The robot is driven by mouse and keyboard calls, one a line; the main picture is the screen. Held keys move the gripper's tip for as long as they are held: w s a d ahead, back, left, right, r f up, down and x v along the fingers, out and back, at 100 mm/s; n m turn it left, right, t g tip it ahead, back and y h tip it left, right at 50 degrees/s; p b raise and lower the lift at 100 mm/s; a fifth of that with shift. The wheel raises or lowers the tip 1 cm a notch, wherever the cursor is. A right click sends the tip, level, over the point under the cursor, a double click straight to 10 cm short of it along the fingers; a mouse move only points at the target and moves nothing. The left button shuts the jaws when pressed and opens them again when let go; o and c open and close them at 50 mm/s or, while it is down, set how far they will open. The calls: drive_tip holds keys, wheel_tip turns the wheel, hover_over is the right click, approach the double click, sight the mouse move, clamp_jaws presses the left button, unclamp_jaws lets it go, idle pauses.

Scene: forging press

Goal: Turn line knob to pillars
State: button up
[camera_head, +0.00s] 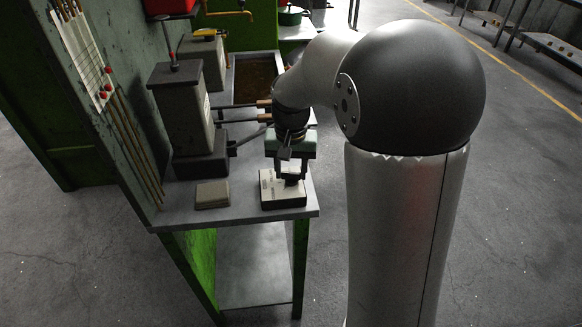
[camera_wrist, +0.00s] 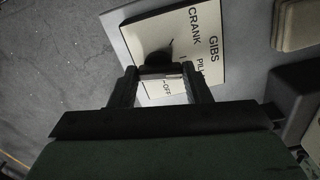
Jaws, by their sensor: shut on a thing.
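The line knob (camera_wrist: 157,60) is a dark knob on a white label plate (camera_wrist: 146,28) in the wrist view. The plate's readable words are GIBS, CRANK, a partly covered word starting PIL, and OFF. In the head view the plate is the top of a small white box (camera_head: 268,190) at the table's front right corner. My gripper (camera_head: 290,178) points down over this box. In the wrist view my gripper (camera_wrist: 160,74) has one finger on each side of the knob and is shut on it. The knob's pointing direction is hard to tell.
A small beige block (camera_head: 212,194) lies on the table left of the box. A dark grey tank (camera_head: 181,110) stands behind it. Rods (camera_head: 240,115) stick out behind my gripper. The table's front edge (camera_head: 235,219) is close, with open floor to the right.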

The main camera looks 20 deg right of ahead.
sight(291, 173)
drive_tip(key=m+p, duration=0.1)
drive_tip(key=m, duration=0.5)
drive_tip(key=shift+w+r+m, duration=0.1)
drive_tip(key=shift+m, duration=0.2)
idle(0.4)
drive_tip(key=o, duration=1)
wheel_tip(291, 173, up, 17)
drive_tip(key=shift+r+p, duration=0.15)
drive_tip(key=shift+p, duration=0.15)
drive_tip(key=s+f+n, duration=0.3)
drive_tip(key=s+f, duration=0.2)
drive_tip(key=s, duration=0.2)
drive_tip(key=s+f+n, duration=0.4)
drive_tip(key=s, duration=0.3)
drive_tip(key=s+f+n, duration=0.3)
drive_tip(key=s+f, duration=0.2)
drive_tip(key=s, duration=0.3)
drive_tip(key=shift+a+f+n+p, duration=0.25)
drive_tip(key=shift+f+n+p, duration=0.05)
drive_tip(key=shift+f, duration=0.05)
